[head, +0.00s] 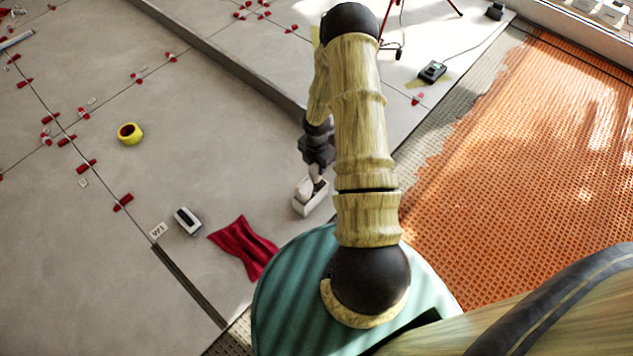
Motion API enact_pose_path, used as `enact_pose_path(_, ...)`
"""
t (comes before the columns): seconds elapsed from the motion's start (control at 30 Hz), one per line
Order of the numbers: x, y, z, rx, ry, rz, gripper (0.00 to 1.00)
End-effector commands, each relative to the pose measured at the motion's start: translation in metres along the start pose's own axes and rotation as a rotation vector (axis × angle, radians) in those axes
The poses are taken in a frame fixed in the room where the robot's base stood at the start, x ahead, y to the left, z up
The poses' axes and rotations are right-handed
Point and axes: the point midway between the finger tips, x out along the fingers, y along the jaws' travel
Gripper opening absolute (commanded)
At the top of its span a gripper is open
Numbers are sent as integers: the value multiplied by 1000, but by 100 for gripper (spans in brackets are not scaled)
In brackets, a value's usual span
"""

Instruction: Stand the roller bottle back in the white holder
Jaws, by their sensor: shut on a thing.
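The white holder (311,207) is a small open box on the grey tiled floor, just left of my arm. The roller bottle (304,188) looks like a small pale shape at the holder's left side, below my gripper. My gripper (317,178) points down over the holder and is shut on the bottle. The fingers and my arm hide part of the bottle and the holder. At this size I cannot tell whether the bottle touches the holder's bottom or how upright it stands.
A red cloth (243,246), a black and white device (188,220) and a yellow tape roll (130,133) lie to the left. Red levelling wedges (123,203) line the tile joints. Orange matting (530,160) covers the right.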

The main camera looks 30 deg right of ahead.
Motion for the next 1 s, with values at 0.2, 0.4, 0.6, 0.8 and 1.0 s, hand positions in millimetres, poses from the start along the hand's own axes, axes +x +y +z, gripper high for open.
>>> enact_pose_path(0.2,34,0,1,0,-1,1,11)
enact_pose_path(0.4,33,1,0,-4,-1,1,11)
enact_pose_path(0.6,42,1,-1,-4,0,0,11)
enact_pose_path(0.8,71,0,0,1,0,-1,11)
enact_pose_path(1.0,74,0,1,2,0,1,11)
